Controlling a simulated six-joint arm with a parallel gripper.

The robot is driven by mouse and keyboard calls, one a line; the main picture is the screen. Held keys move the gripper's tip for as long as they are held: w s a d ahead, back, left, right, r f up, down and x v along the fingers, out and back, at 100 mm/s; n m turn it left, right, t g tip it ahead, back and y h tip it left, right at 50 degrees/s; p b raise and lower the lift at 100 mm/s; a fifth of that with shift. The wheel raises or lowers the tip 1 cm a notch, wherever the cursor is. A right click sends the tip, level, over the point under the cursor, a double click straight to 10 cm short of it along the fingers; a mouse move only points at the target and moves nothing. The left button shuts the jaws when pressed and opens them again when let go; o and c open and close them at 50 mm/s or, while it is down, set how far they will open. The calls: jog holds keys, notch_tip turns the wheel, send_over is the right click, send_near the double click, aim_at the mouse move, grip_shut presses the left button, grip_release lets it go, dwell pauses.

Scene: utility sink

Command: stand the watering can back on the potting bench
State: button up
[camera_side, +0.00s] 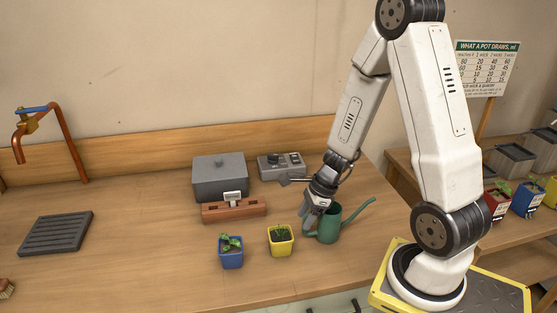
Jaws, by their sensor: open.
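The green watering can (330,229) stands upright on the wooden potting bench (150,245), right of the yellow pot. Its long thin spout points up and to the right. My gripper (312,217) is open and reaches down at the can's left side, with its fingers partly in front of the can. The can's handle is hidden or too small to make out, so I cannot tell whether the fingers surround it or touch it.
A yellow potted seedling (281,241) and a blue one (231,253) stand close left of my gripper. A brown block (234,212), grey box (220,178) and grey control unit (282,166) sit behind. A drain grate (56,233) and copper tap (62,135) are left. The bench's middle left is clear.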

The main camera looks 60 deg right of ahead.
jog(key=shift+v, duration=5.85)
jog(key=shift+a, duration=0.1)
jog(key=shift+a+f+n, duration=0.2)
jog(key=shift+a+n, duration=0.3)
jog(key=shift+n, duration=0.6)
jog(key=w+a+f+n+h, duration=0.2)
jog(key=a+n, duration=1)
jog(key=n, duration=1.2)
jog(key=shift+n+g+h, duration=0.3)
jog(key=shift+n+h, duration=0.1)
jog(key=shift+h, duration=0.2)
